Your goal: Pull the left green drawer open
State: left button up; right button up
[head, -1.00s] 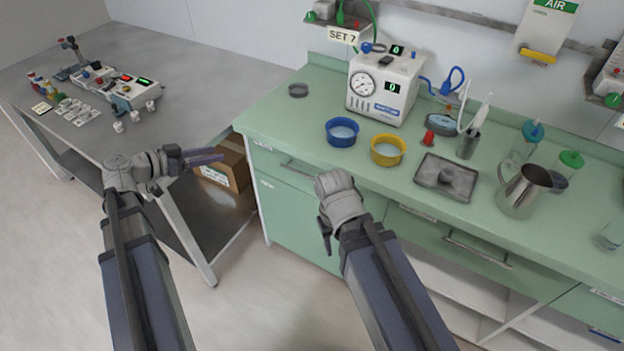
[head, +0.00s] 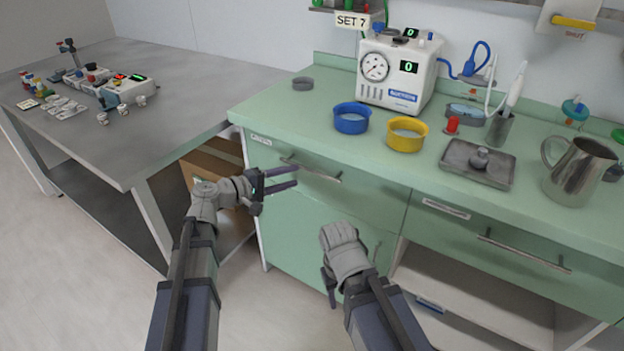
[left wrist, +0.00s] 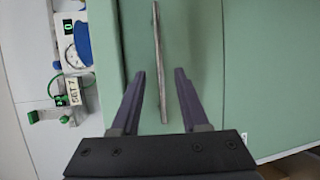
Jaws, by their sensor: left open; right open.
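The left green drawer (head: 350,186) is under the left part of the green counter, and its front looks closed. Its grey bar handle (head: 311,169) runs across the upper part of the front. My left gripper (head: 296,178) is open, with its fingers pointing at the handle from the left in the head view. In the left wrist view the handle (left wrist: 158,60) stands lengthwise between the two open fingers (left wrist: 160,88); I cannot tell whether they touch it. My right gripper (head: 330,287) hangs low in front of the cabinet door, pointing down, apart from the drawer.
On the counter (head: 285,115) above stand a blue bowl (head: 351,119), a yellow bowl (head: 406,134), a white gauge machine (head: 395,75), a grey tray (head: 477,165) and a metal jug (head: 578,172). A grey table (head: 150,130) stands to the left, with a cardboard box (head: 212,160) beneath.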

aim_at(312, 171)
pick_arm(q)
jog(key=shift+b+x, duration=0.7)
jog(key=shift+x, duration=3.15)
grip_shut()
